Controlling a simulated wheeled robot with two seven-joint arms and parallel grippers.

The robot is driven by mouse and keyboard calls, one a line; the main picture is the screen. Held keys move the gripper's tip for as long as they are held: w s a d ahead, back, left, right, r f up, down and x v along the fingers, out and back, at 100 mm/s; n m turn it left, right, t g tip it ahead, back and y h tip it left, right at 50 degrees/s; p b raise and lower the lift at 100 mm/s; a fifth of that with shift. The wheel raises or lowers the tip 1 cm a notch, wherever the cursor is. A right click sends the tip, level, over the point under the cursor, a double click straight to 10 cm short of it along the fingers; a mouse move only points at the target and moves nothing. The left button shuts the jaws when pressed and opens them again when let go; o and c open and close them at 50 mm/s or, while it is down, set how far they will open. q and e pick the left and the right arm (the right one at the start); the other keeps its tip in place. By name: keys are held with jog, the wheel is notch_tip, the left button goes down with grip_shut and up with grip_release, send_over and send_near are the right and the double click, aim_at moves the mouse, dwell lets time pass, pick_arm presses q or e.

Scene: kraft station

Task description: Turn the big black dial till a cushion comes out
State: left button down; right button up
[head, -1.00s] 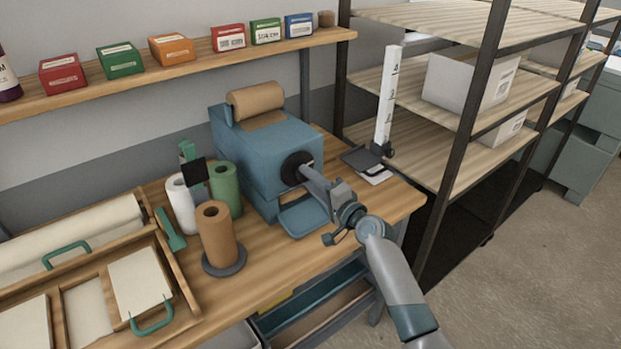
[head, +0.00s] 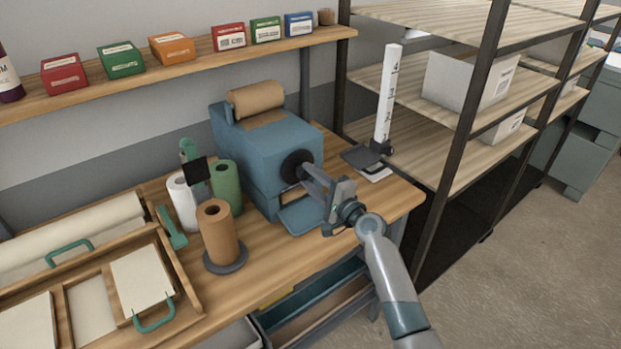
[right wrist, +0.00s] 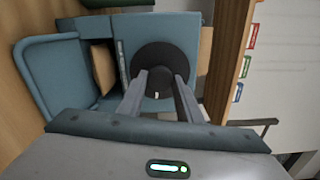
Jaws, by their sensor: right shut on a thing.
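The big black dial (head: 297,166) is on the right-hand face of the blue machine (head: 262,150), which stands on the wooden bench. My right gripper (head: 308,176) reaches the dial from the right and is shut on it. In the right wrist view the dial (right wrist: 155,62) lies between my two fingers (right wrist: 158,88), with a small white mark at its lower edge. A brown paper roll (head: 256,98) sits on top of the machine. A blue tray (head: 300,214) is below the dial and looks empty in the head view. No cushion shows clearly. My left gripper is out of view.
White, green and brown rolls (head: 217,236) stand left of the machine. A white ruler post (head: 388,95) stands behind my right gripper, near shelving (head: 465,130). Small boxes (head: 229,37) line the upper shelf. Drawers (head: 310,305) sit below the bench.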

jog(key=o, duration=1)
jog(key=shift+o, duration=0.2)
jog(key=shift+s+d, duration=0.15)
jog(key=b+v, duration=0.3)
jog(key=v, duration=1.4)
jog(key=shift+b, duration=0.35)
